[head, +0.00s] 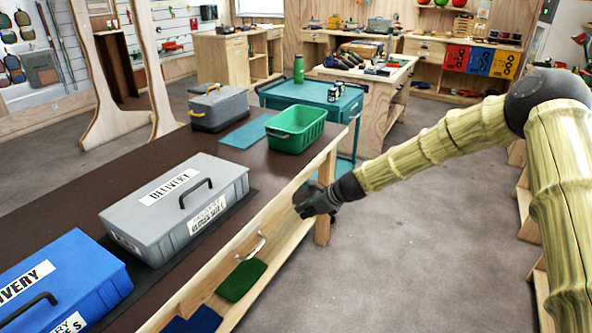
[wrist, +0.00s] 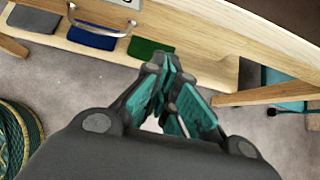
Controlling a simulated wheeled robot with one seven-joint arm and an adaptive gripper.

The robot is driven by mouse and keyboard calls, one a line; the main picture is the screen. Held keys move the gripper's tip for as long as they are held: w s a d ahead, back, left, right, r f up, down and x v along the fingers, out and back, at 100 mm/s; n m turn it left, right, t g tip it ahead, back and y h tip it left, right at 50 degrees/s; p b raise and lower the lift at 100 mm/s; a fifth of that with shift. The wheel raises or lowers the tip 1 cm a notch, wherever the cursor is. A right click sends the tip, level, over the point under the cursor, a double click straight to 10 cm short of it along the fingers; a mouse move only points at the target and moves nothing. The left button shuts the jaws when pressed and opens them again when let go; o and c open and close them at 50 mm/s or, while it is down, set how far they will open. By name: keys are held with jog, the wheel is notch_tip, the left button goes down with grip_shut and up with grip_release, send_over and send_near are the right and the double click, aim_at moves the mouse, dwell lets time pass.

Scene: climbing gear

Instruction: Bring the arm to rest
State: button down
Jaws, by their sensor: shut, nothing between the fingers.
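My gripper (head: 305,205) is at the end of my outstretched arm, in front of the long side of the dark-topped table (head: 75,190), near its right end. In the wrist view my gripper (wrist: 170,75) has its teal-padded fingers drawn together, with nothing between them. A metal drawer handle (head: 252,249) on the table's front is to the left of my gripper and apart from it; it also shows in the wrist view (wrist: 100,30).
On the table are a blue delivery box (head: 75,275), a grey delivery box (head: 175,200), a green bin (head: 295,129) and a grey toolbox (head: 218,108). A teal cart (head: 345,105) stands beyond the table's end. The grey floor (head: 390,260) below my arm is clear.

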jog(key=s+d+f+n+g+h+p, duration=0.15)
jog(key=s+f+n, duration=0.25)
jog(key=s+f, duration=0.45)
jog(key=s+d+f+n+g+h, duration=0.1)
jog(key=s+d+f+n+h, duration=0.15)
jog(key=s+f, duration=0.6)
jog(key=s+d+f+n+g+h+p, duration=0.1)
jog(key=s+d+f+n, duration=0.3)
jog(key=s, duration=0.8)
jog(key=s+d+n+h, duration=0.1)
jog(key=s+d+n, duration=0.2)
jog(key=s, duration=0.6)
jog(key=s+d+n+h+p, duration=0.1)
jog(key=s+d+n, duration=0.2)
jog(key=s+n, duration=0.3)
jog(key=s+d+n+g, duration=0.1)
jog(key=s+d+n, duration=0.2)
jog(key=s, duration=1)
jog(key=shift+d+n+h+p, duration=0.25)
jog(key=shift+n+h+p, duration=0.15)
jog(key=shift+n, duration=0.25)
jog(key=shift+s, duration=0.1)
